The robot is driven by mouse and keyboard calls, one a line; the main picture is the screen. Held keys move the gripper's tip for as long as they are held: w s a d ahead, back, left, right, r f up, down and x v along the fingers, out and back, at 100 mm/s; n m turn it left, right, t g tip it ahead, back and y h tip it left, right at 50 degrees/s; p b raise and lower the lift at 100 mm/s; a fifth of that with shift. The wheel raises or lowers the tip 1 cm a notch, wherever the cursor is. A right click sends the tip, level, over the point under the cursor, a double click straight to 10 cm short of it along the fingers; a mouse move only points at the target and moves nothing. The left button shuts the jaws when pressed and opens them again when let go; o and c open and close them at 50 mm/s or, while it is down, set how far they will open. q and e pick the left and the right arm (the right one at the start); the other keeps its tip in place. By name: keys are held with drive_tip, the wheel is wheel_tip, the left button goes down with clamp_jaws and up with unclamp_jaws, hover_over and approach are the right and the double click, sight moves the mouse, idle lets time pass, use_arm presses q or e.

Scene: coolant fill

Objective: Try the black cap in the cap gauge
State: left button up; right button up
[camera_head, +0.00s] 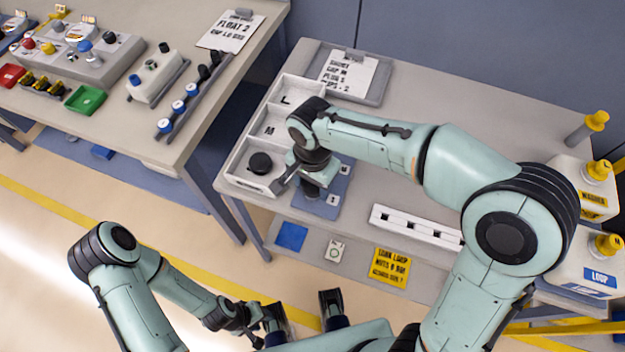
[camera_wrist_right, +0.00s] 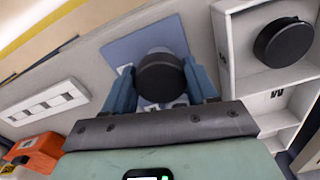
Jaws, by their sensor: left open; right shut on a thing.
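My right gripper (camera_head: 308,188) is low over the bench at the front of the white tray. In the right wrist view its two blue fingers (camera_wrist_right: 160,80) are shut on a round black cap (camera_wrist_right: 161,77). The cap is over the blue plate (camera_wrist_right: 126,46); I cannot tell whether it touches anything below. The plate also shows in the head view (camera_head: 337,187), partly hidden by the gripper. A second black cap (camera_head: 260,163) sits in the tray's front compartment. My left gripper (camera_head: 264,321) is open and away from the bench. I cannot tell for certain which part is the cap gauge.
The white tray (camera_head: 235,165) has compartments marked L and M. A white strip with square holes (camera_head: 415,228) lies to the right. Washer (camera_head: 582,187) and loop (camera_head: 588,262) dispensers stand at the right end. A framed sign (camera_head: 347,75) lies at the back.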

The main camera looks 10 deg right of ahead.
drive_tip(key=shift+f, duration=0.15)
drive_tip(key=o, duration=1.1)
wheel_tip(320, 180, up, 14)
drive_tip(key=shift+f+p, duration=0.25)
drive_tip(key=shift+p, duration=0.9)
